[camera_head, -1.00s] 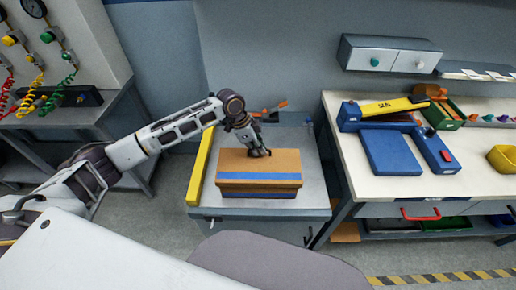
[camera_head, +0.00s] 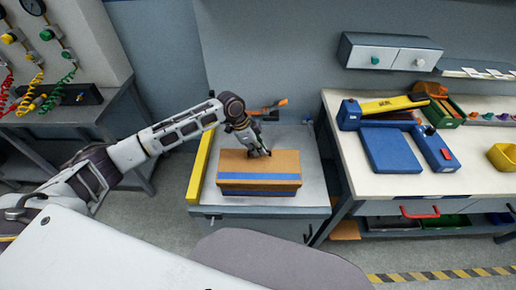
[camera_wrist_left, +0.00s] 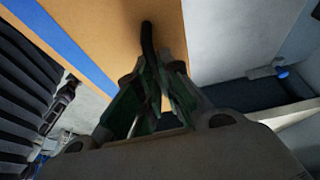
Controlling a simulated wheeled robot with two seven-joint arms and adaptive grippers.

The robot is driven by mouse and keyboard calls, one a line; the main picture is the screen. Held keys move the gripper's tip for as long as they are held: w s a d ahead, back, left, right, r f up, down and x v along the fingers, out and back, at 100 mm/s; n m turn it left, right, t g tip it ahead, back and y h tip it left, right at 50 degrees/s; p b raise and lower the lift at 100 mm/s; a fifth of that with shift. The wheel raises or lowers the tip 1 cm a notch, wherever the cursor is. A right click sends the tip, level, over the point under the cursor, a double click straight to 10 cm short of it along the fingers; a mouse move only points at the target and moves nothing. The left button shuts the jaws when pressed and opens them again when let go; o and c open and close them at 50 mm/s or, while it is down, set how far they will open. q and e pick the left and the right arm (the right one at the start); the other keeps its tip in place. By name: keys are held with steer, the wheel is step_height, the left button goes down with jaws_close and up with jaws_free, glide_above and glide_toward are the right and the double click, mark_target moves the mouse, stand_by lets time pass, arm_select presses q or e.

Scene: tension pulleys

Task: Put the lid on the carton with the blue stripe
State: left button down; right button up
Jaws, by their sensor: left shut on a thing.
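The tan lid (camera_head: 235,158) with a blue band along its front sits on or just over the carton (camera_head: 258,191) on the grey-topped bench; I cannot tell if it is fully seated. A second, darker blue stripe shows on the carton's front below it. My left gripper (camera_head: 262,152) comes down onto the right rear part of the lid. In the left wrist view the fingers (camera_wrist_left: 152,75) are closed around a dark, slim piece (camera_wrist_left: 147,38) lying against the tan lid surface (camera_wrist_left: 115,25). My right gripper is not in view.
A yellow bar (camera_head: 200,165) runs along the bench's left edge. An orange-handled tool (camera_head: 270,108) lies behind the carton. Bare bench top (camera_head: 312,180) shows right of the carton.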

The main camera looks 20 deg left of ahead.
arm_select(q)
steer(key=c, duration=1.5)
jaws_free()
steer(key=v, duration=1.2)
steer(key=shift+s+f, duration=0.1)
